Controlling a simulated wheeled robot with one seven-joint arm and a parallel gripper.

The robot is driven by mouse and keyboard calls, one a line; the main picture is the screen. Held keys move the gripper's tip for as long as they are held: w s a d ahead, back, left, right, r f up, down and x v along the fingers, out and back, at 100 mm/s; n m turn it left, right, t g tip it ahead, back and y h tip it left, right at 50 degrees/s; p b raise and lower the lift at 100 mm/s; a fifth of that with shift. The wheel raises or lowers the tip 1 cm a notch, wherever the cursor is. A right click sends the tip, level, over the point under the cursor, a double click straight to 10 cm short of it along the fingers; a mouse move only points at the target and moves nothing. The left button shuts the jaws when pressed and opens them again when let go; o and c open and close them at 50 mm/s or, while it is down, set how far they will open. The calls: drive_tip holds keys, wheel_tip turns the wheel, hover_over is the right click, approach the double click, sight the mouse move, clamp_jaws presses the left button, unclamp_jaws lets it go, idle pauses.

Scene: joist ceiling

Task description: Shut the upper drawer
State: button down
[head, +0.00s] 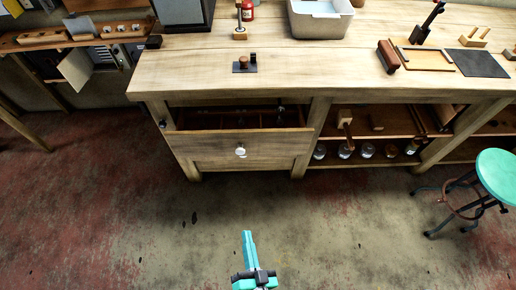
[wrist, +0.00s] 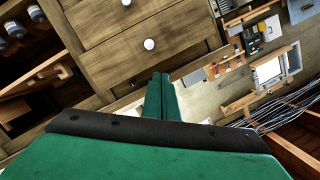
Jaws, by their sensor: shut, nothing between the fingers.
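The upper drawer (head: 218,144) of the wooden workbench stands partly pulled out. Its divided inside shows above the front panel, and a round white knob (head: 240,151) sits on that front. My gripper (head: 248,236) is low in front of the drawer, apart from it, with its teal fingers together and empty. In the wrist view my gripper (wrist: 162,78) also shows its fingers pressed together. That view looks turned over, with two drawer fronts and white knobs beyond the fingers. The front nearer the fingertips (wrist: 165,38) appears to be the upper drawer.
A lower drawer front (head: 225,164) lies beneath the upper one. Open shelves with jars (head: 367,150) are to the right. A teal-topped stool (head: 497,170) stands at the far right. The bench top (head: 300,70) overhangs the drawer. The floor before the drawer is clear.

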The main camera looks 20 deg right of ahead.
drive_tip(key=w+d+f+m+h, duration=0.1)
drive_tip(key=w+d+f+m, duration=0.15)
drive_tip(key=w, duration=0.25)
drive_tip(key=w+d+f+m, duration=0.2)
drive_tip(key=w+m, duration=0.2)
drive_tip(key=w, duration=0.1)
drive_tip(key=m+t+h, duration=0.1)
drive_tip(key=m+h, duration=0.1)
drive_tip(key=m, duration=0.5)
approach(256, 142)
drive_tip(key=shift+n, duration=0.25)
drive_tip(key=x, duration=0.6)
drive_tip(key=shift+w+d, duration=0.2)
drive_tip(key=shift+w, duration=0.05)
drive_tip(key=shift+w, duration=0.1)
